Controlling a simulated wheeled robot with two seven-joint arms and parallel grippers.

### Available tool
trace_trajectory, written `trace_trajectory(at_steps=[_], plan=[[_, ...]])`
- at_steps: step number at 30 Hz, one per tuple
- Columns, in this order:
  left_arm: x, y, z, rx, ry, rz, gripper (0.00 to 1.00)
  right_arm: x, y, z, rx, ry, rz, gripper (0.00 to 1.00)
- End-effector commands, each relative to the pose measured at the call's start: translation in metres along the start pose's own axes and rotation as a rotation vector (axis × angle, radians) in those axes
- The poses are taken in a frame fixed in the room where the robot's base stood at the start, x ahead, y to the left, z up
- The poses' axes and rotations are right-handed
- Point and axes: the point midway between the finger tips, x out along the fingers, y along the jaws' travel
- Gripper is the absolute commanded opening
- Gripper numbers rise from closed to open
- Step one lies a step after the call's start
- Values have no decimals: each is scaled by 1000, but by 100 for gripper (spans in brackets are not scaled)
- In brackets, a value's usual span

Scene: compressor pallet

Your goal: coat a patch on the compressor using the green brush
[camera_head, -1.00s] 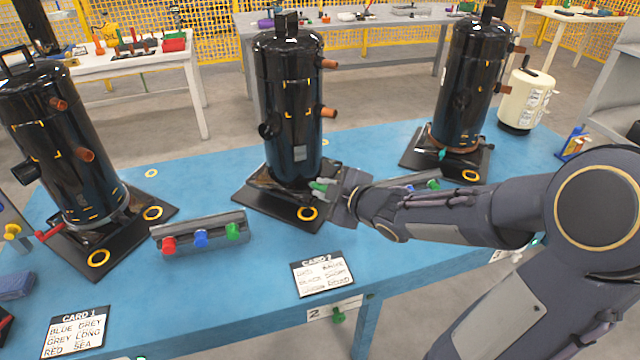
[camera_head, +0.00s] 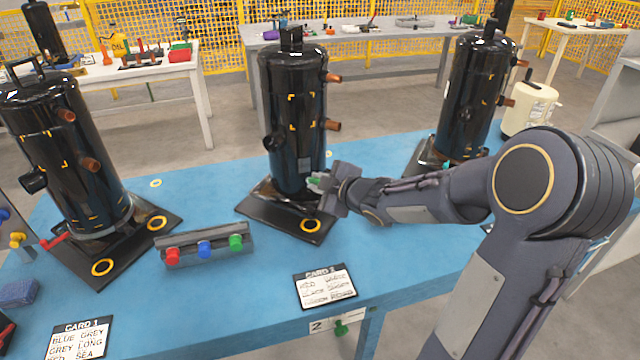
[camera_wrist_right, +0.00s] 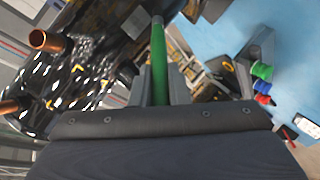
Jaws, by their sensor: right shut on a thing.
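The middle black compressor (camera_head: 293,115) stands upright on its black base plate (camera_head: 262,212), with yellow corner marks framing patches on its side. My right gripper (camera_head: 318,183) is beside the compressor's lower right side. It is shut on the green brush; a bit of green shows at its fingertips in the head view. In the right wrist view the green brush (camera_wrist_right: 158,65) stands between the fingers, pointing up the picture, and the compressor (camera_wrist_right: 85,85) is on the left with its copper stubs. I cannot tell whether the brush touches the compressor. My left gripper is not in view.
A grey rack (camera_head: 205,236) with red, blue and green ends lies left of centre on the blue table (camera_head: 225,290). Other black compressors stand left (camera_head: 65,150) and right (camera_head: 470,95). Card 2 (camera_head: 325,287) lies in front. The table's front middle is mostly clear.

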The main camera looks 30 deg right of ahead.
Motion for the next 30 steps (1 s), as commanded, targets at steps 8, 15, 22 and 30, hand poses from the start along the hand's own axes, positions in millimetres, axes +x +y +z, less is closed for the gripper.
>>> trace_trajectory(at_steps=[8, 15, 22, 30], plan=[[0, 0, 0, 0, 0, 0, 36, 0, 0, 0, 0, 0, 0, 0], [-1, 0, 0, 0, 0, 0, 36, 2, 2, 0, -1, 0, 1, 0], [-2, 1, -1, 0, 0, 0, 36, 6, 4, 0, -1, 0, 0, 0], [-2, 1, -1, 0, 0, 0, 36, 10, 6, 1, -1, 0, 0, 0]])
